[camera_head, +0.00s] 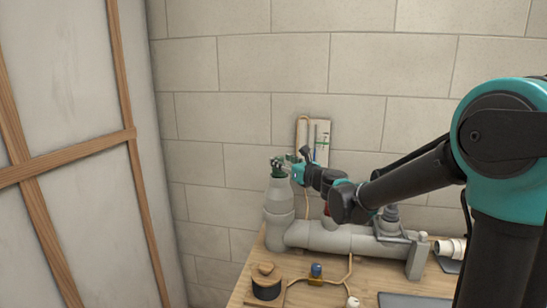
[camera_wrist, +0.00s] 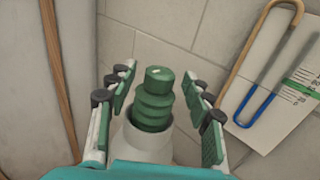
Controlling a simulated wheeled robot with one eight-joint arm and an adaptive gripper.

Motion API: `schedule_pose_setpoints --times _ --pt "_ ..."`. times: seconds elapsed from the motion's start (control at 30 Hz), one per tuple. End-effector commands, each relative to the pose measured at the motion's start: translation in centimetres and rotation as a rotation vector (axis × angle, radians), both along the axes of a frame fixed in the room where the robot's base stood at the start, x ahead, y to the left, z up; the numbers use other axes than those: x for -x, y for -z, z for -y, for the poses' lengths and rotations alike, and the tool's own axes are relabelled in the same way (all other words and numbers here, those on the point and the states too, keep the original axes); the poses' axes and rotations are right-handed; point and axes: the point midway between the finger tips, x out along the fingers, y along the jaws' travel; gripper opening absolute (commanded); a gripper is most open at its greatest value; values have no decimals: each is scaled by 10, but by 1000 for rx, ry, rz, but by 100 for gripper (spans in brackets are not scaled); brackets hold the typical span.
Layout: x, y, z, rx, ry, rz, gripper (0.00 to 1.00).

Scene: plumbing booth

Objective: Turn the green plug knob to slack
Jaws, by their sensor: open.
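The green plug knob (camera_wrist: 157,80) is the top of a ribbed green plug (camera_wrist: 152,107) seated in the open upper end of a grey upright pipe (camera_head: 278,200). A white mark shows on the knob's top. In the wrist view my gripper (camera_wrist: 162,85) is open, with one green-padded finger on each side of the plug. Gaps show between the pads and the plug. In the head view my gripper (camera_head: 283,164) reaches the pipe's top from the right and hides much of the plug.
The bench (camera_head: 320,285) carries a black-and-wood spool (camera_head: 266,286), a small blue-and-brass fitting (camera_head: 316,272) and a white roll (camera_head: 450,248). A wood-framed panel (camera_head: 75,150) stands at left.

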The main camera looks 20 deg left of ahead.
Motion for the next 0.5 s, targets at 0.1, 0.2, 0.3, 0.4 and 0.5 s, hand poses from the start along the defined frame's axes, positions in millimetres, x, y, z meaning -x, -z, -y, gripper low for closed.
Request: schedule_pose_setpoints --times 0.1,0.2,0.3,0.4,0.5 --pt "-16 0 -17 0 0 0 51" --pt "-26 0 -29 0 -1 0 51" --pt "-33 0 -37 1 0 1 51" --pt "-39 0 -43 1 1 1 51" --pt "-41 0 -45 1 1 1 51"
